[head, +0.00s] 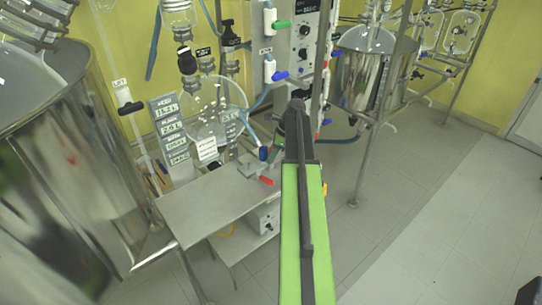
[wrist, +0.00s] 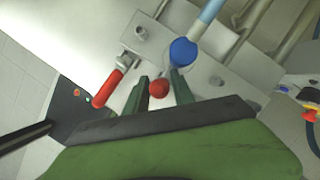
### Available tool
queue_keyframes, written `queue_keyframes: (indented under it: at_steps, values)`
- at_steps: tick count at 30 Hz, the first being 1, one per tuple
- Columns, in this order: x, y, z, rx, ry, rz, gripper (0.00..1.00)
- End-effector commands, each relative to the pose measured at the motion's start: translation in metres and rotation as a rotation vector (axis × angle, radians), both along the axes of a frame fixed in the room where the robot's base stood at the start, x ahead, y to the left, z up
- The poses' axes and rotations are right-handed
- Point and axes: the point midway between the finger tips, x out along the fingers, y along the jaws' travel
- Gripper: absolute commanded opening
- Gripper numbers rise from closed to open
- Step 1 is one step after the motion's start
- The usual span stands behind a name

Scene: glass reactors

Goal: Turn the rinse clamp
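No label lets me tell for sure which part is the rinse clamp. In the wrist view a red-handled lever (wrist: 108,88) sits on a metal plate left of my gripper (wrist: 160,84). A small red ball (wrist: 159,89) shows between its dark green fingers, which stand apart. I cannot tell whether they touch the ball. A blue cap (wrist: 183,52) on a light blue tube is just beyond the right fingertip. In the head view a red handle (head: 267,181) and a blue handle (head: 263,153) show left of my arm. My fingertips are hard to make out there.
A steel bench (head: 205,205) stands left of my arm, with a round glass vessel (head: 213,110) behind it. A large steel tank (head: 60,150) fills the left, and another tank (head: 365,75) stands behind at right.

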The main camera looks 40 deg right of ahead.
Motion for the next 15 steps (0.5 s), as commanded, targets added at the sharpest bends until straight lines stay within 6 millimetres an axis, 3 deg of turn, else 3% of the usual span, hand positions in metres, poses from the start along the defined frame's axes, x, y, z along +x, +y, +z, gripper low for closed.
queue_keyframes:
  at_steps: [8,15]
  values:
    - [-0.003,-0.003,0.014,0.000,-0.001,0.000,0.30]
    - [-0.015,-0.012,0.061,-0.001,-0.002,-0.001,0.30]
